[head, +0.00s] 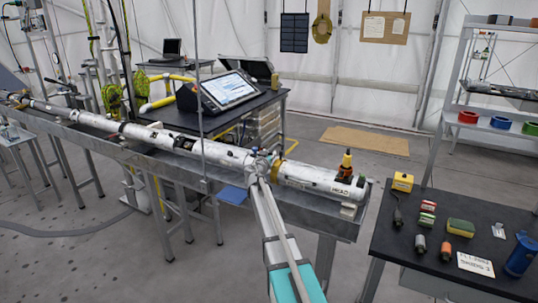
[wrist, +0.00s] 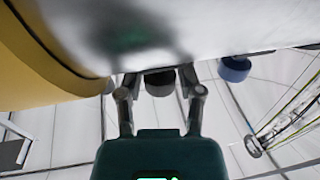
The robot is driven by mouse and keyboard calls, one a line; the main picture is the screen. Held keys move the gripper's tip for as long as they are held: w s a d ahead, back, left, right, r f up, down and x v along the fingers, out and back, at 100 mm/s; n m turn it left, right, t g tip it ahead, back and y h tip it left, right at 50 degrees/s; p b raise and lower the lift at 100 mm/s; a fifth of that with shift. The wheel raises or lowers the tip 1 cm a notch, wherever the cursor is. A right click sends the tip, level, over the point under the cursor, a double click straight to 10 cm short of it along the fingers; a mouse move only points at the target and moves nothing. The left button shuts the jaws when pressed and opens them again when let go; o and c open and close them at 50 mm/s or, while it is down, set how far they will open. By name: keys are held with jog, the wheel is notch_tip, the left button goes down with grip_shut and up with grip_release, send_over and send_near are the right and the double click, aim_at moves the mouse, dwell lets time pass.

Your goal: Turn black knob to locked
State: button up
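The black knob (wrist: 160,82) shows in the wrist view on the underside of a silvery white tube (wrist: 185,30). My gripper (wrist: 160,88) is open, with one finger on each side of the knob and a visible gap on both sides. I cannot tell how deep the knob sits between the fingertips. In the head view my gripper (head: 262,158) is at the side of the long white tube (head: 215,152), near its right section. The knob is hidden there, and no locked mark is readable.
A blue knob (wrist: 234,69) sits to the right of the black one. A yellow band (wrist: 45,60) wraps the tube at left. The tube lies along a grey metal trough (head: 330,218). A dark table (head: 410,240) with tools and small boxes stands at right.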

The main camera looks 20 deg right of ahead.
grip_shut()
jog(key=shift+m+g+h, duration=0.4)
jog(key=shift+h, duration=0.1)
jog(key=m+g+h, duration=0.1)
jog(key=g, duration=0.1)
jog(key=m+g+h, duration=0.1)
jog(key=m+g, duration=0.1)
jog(key=m+g+h, duration=0.1)
jog(key=shift+w+g+h, duration=0.25)
jog(key=shift+g+h, duration=0.15)
jog(key=shift+s+m+g+h, duration=0.1)
jog(key=shift+m+g+h, duration=0.6)
jog(key=shift+m+g, duration=1.65)
jog(key=shift+n+g, duration=0.25)
jog(key=shift+g, duration=0.3)
jog(key=o, duration=0.5)
grip_release()
jog(key=shift+s, duration=0.1)
